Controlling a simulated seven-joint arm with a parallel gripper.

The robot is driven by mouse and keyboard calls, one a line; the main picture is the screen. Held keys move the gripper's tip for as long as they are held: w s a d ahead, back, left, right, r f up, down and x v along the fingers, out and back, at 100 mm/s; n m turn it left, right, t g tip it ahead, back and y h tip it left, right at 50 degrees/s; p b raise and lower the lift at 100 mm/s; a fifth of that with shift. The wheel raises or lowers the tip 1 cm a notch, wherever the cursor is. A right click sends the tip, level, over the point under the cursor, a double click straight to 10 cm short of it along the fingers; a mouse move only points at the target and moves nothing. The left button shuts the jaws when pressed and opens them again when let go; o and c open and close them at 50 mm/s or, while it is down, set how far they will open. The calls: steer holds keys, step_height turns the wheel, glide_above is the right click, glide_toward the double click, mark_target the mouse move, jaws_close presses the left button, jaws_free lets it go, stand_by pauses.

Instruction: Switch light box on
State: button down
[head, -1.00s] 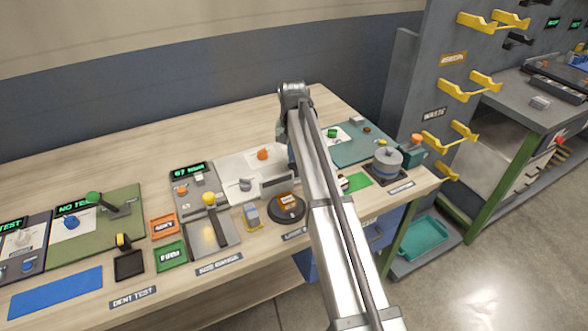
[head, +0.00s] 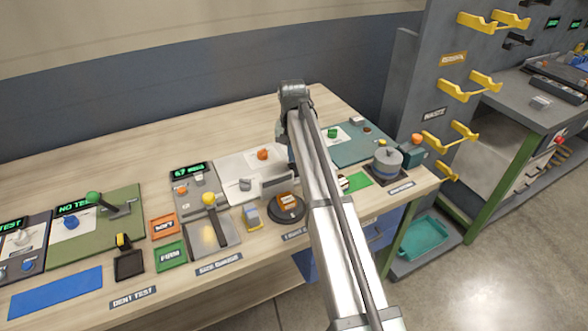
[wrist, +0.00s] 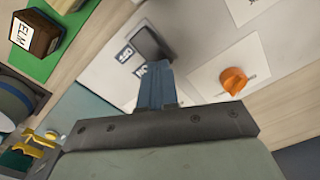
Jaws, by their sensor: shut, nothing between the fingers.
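The light box panel (head: 238,165) is a pale board on the bench, partly covered by my arm in the head view. It also shows in the wrist view (wrist: 105,75). In the head view my arm hides the fingertips and the switch. An orange knob (wrist: 233,80) sits on a white plate to the right.
A wooden block marked ELM (wrist: 35,35) stands on a green mat (wrist: 62,12). On the bench are a round dark stand (head: 286,208), a grey drum (head: 387,160) and a yellow-knobbed lever (head: 209,199). The rear of the bench is clear.

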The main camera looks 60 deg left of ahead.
steer(key=shift+f, duration=0.95)
stand_by(0.6)
steer(key=shift+r, duration=0.15)
steer(key=shift+r, duration=3.4)
